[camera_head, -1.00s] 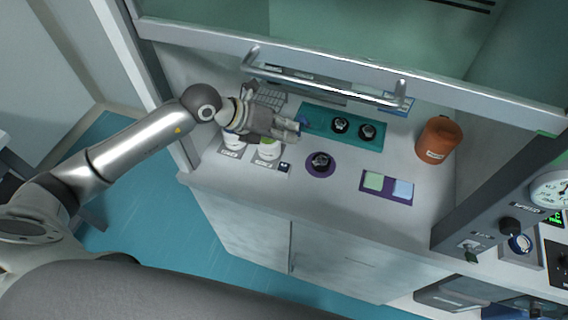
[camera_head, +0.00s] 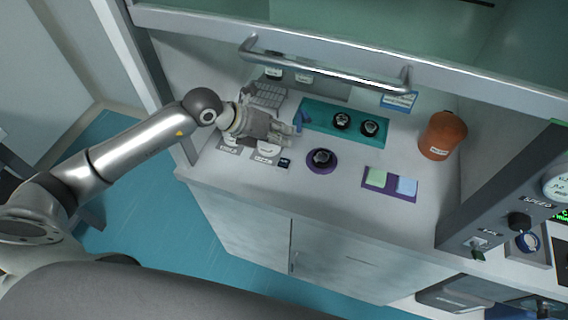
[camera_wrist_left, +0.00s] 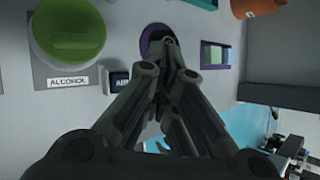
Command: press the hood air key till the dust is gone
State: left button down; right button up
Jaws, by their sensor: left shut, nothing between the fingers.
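The air key (camera_head: 284,162) is a small dark key with a pale label on the hood's worktop. It also shows in the left wrist view (camera_wrist_left: 117,79), marked "AIR", beside the alcohol pot. My left gripper (camera_head: 293,130) is shut and empty above the worktop, behind the key in the head view. In the left wrist view the closed fingertips (camera_wrist_left: 168,43) point past the key, in front of a purple round pad (camera_wrist_left: 147,36). In the head view a dark round part stands on that purple pad (camera_head: 310,169). I cannot make out dust on it. My right gripper is out of view.
A green-topped alcohol pot (camera_wrist_left: 68,33) stands close left of the key. A teal tray (camera_head: 318,124) with two dark parts, a purple tray (camera_head: 391,194) and an orange jar (camera_head: 442,136) stand farther right. The hood sash handle (camera_head: 320,68) crosses above.

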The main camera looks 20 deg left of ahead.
aim_at(282, 158)
pick_arm(q)
notch_tip(282, 158, down, 5)
jog(key=b, duration=0.3)
dwell(1.3)
jog(key=shift+f+b, duration=0.3)
jog(key=shift+f, duration=0.1)
jog(key=shift+f+b, duration=0.35)
jog(key=shift+f, duration=0.1)
dwell(0.5)
jog(key=shift+r, duration=0.1)
jog(key=shift+r+p, duration=0.6)
jog(key=shift+r, duration=0.2)
jog(key=shift+r+p, duration=1.9)
jog(key=shift+r, duration=0.65)
